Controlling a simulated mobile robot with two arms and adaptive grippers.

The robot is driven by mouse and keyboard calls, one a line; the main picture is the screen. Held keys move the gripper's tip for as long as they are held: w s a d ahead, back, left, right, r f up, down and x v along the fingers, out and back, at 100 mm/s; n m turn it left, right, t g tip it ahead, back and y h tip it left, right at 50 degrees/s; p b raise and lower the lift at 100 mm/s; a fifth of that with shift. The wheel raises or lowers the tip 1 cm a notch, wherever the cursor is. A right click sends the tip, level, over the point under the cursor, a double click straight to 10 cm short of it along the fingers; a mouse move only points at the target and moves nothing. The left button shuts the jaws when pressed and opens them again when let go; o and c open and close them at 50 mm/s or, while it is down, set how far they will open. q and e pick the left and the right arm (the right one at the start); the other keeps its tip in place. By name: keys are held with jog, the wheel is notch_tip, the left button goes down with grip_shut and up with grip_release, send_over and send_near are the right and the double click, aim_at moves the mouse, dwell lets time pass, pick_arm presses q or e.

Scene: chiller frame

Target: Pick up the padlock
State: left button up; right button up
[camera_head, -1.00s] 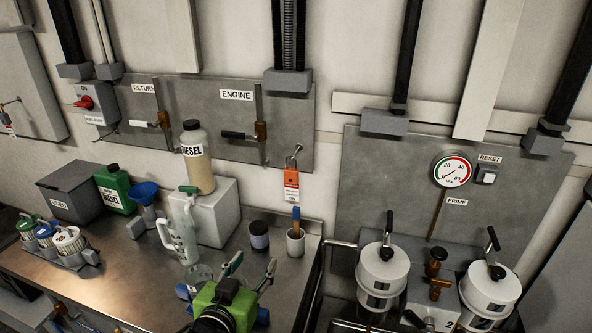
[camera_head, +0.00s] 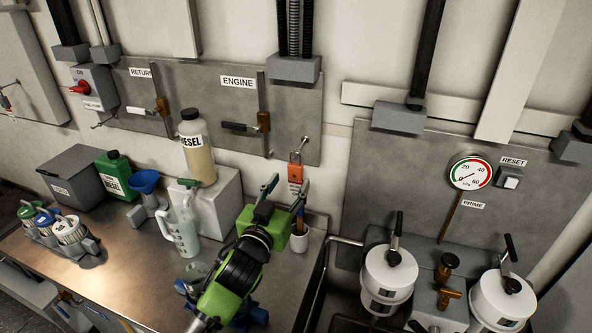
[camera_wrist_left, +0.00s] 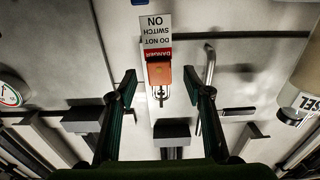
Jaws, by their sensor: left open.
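The orange padlock (camera_head: 295,173) hangs at the lower right of the ENGINE panel, below a small hook. A tag hangs with it. In the left wrist view the padlock (camera_wrist_left: 159,73) appears upside down, its shackle pointing down and the white and red DANGER tag (camera_wrist_left: 156,35) above it. My left gripper (camera_head: 286,184) is open in front of the padlock. In the left wrist view the padlock shows between its two fingers (camera_wrist_left: 159,88), with visible gaps on both sides. In the head view a fingertip partly covers the padlock and tag. My right gripper is not in view.
A white cup (camera_head: 299,241) stands just below my left gripper. The DIESEL bottle (camera_head: 198,150) stands on a white block (camera_head: 222,210) to the left. A valve handle (camera_head: 240,127) projects from the ENGINE panel (camera_head: 300,100). White filter housings (camera_head: 388,272) are at the right.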

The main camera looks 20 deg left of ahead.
aim_at(294, 176)
pick_arm(q)
jog(key=shift+w+r, duration=0.1)
jog(key=shift+w, duration=0.35)
jog(key=w, duration=0.1)
jog(key=w+p, duration=0.1)
jog(key=w, duration=0.2)
jog(key=shift+w+d+f+p, duration=0.15)
jog(key=shift+w+f+p, duration=0.1)
jog(key=shift+p, duration=0.1)
jog(key=shift+s, duration=0.15)
jog(key=shift+c, duration=1.1)
grip_shut()
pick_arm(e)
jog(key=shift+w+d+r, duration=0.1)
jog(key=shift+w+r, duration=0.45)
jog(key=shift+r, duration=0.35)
